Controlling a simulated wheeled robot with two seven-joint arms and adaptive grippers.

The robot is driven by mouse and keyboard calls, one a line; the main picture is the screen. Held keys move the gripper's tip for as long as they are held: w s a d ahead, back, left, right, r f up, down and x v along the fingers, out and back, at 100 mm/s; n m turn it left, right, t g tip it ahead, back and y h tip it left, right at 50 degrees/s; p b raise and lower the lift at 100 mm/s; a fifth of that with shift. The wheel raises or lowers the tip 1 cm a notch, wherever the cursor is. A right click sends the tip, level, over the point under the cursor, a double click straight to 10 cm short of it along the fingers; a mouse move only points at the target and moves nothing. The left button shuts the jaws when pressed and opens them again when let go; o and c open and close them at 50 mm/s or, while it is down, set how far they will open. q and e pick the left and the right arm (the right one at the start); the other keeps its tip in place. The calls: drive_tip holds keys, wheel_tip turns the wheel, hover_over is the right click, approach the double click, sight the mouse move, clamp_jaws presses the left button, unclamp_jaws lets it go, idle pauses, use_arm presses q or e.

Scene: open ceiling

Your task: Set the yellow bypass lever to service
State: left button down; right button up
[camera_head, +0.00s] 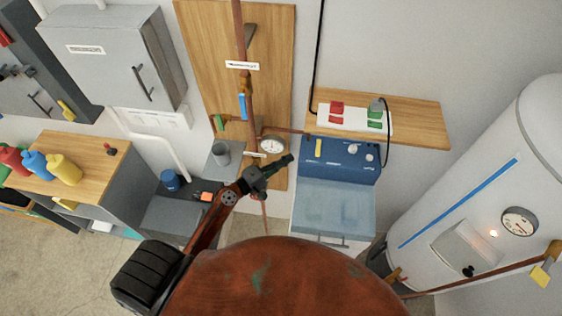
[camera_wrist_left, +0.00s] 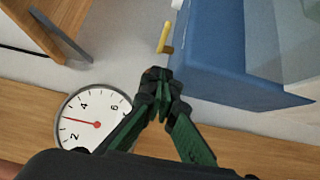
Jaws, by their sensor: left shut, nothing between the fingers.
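The yellow bypass lever (camera_head: 318,147) sits on the left part of the blue unit (camera_head: 350,167) in the head view. In the left wrist view the lever (camera_wrist_left: 164,37) stands out from a brass-coloured pivot beside the blue casing (camera_wrist_left: 205,50). My left gripper (camera_head: 289,159) is just left of the blue unit, pointing toward the lever. In the left wrist view its dark green fingers (camera_wrist_left: 160,80) are shut and empty. Their tips appear just short of the lever's pivot, with a small gap in the picture. My right gripper is not in view.
A pressure gauge (camera_head: 271,145) and copper pipe (camera_head: 250,115) are close left of the gripper. A wooden shelf (camera_head: 420,118) overhangs the blue unit. A translucent tank (camera_head: 335,205) is below it. A white boiler (camera_head: 480,190) stands right.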

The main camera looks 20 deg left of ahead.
sight(307, 159)
use_arm(q)
drive_tip(key=w+d+p, duration=0.2)
drive_tip(key=w+d, duration=0.3)
drive_tip(key=shift+r+p, duration=0.15)
drive_tip(key=shift+p, duration=0.2)
drive_tip(key=shift+d, duration=0.55)
